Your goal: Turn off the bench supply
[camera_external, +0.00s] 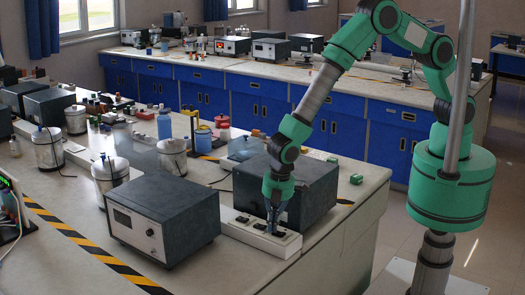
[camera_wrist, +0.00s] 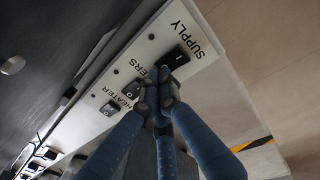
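A white switch strip (camera_external: 238,230) lies along the bench edge. In the wrist view the strip (camera_wrist: 152,45) carries black rocker switches and the labels SUPPLY, a partly hidden one ending in ERS, and HEATER. The supply switch (camera_wrist: 175,57) is beside the SUPPLY label at the strip's end, with a white line mark visible. My gripper (camera_wrist: 158,88) has its blue fingertips together, with nothing seen between them. They appear just beside the supply switch, partly covering the neighbouring label; contact cannot be told. In the external view my gripper (camera_external: 272,229) points down over the strip's near end.
A dark box with a pale front panel (camera_external: 137,228) stands left of the strip, and another dark box (camera_external: 312,190) stands close behind my gripper. Metal canisters (camera_external: 110,178) and a blue bottle (camera_external: 164,124) stand further back. The bench right of the strip is mostly clear.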

